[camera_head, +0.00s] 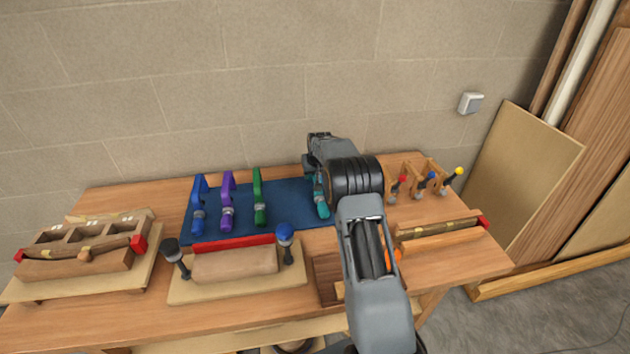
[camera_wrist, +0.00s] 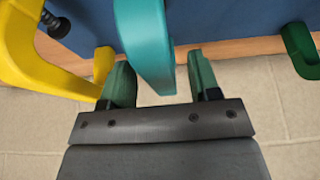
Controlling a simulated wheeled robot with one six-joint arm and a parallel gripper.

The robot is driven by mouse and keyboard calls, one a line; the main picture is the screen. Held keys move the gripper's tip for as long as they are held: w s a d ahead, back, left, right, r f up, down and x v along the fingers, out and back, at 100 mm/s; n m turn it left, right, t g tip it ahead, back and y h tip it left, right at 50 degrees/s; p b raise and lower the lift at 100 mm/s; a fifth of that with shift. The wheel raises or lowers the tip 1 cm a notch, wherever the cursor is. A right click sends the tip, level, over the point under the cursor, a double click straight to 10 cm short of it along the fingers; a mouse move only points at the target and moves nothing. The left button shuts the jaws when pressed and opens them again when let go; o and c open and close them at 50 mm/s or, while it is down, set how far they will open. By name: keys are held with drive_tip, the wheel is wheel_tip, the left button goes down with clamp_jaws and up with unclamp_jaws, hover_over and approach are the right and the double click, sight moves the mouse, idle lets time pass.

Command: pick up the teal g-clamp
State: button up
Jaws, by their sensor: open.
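The teal g-clamp (camera_head: 321,197) lies on the blue mat (camera_head: 288,204) on the workbench, its upper part hidden by my arm in the head view. In the wrist view the curved teal frame (camera_wrist: 147,42) reaches down between the two fingers of my gripper (camera_wrist: 162,82). The fingers are open, one on each side of it, with visible gaps. The clamp's screw end is out of the wrist view.
A green clamp (camera_head: 259,198), a purple clamp (camera_head: 228,202) and a blue clamp (camera_head: 198,206) lie left on the mat. A yellow clamp (camera_wrist: 42,62) is close to the left finger in the wrist view. The brick wall (camera_head: 250,90) stands behind.

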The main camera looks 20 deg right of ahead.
drive_tip(key=shift+c, duration=0.4)
drive_tip(key=shift+r, duration=0.1)
drive_tip(key=c, duration=0.9)
drive_tip(key=shift+o, duration=0.2)
drive_tip(key=shift+r+b, duration=0.3)
drive_tip(key=shift+r, duration=0.15)
wheel_tip(320, 180, up, 2)
drive_tip(key=shift+r+b, duration=0.1)
drive_tip(key=shift+b, duration=0.4)
drive_tip(key=s+a+r, duration=0.3)
drive_tip(key=s+r, duration=0.3)
drive_tip(key=r, duration=0.2)
drive_tip(key=s+a+r, duration=0.4)
drive_tip(key=s+r, duration=0.2)
drive_tip(key=r, duration=0.2)
drive_tip(key=shift+a+p, duration=0.2)
drive_tip(key=shift+p, duration=0.15)
